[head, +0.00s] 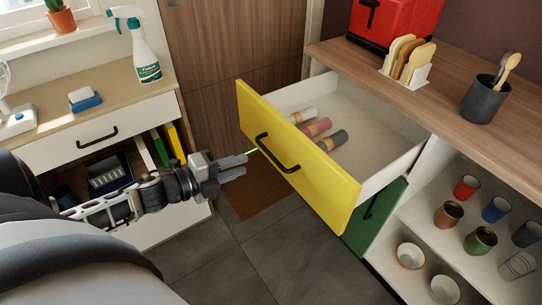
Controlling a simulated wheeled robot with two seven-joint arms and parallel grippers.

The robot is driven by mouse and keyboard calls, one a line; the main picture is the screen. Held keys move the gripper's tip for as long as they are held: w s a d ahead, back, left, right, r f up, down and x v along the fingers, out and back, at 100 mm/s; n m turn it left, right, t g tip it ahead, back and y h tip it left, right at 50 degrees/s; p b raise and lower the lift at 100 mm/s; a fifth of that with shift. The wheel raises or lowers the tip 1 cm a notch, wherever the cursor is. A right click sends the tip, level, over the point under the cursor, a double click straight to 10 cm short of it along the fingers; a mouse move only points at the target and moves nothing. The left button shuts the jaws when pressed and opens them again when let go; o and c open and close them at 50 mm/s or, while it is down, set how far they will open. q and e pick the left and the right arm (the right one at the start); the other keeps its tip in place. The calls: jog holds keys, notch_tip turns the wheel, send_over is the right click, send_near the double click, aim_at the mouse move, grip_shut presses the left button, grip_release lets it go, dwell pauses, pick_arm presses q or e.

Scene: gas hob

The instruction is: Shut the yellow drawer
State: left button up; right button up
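The yellow drawer (310,170) on the right is pulled well out of its cabinet. Its yellow front carries a black bar handle (277,154). Several rolled items, white, pink and grey (330,141), lie inside it. My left gripper (245,165) reaches in from the left and points at the yellow front, just left of the handle. It looks a little short of the front, with nothing held; its two fingers show one above the other with a small gap. My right gripper is not in view.
A green drawer front (375,217) sits below the yellow drawer. Open shelves (460,197) with cups are at the right. The wooden counter (440,103) bears a red toaster (395,22). A white cabinet (97,143) stands at the left. Tiled floor lies between.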

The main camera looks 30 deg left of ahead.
aim_at(271, 154)
pick_arm(q)
jog(key=x, duration=1)
grip_shut()
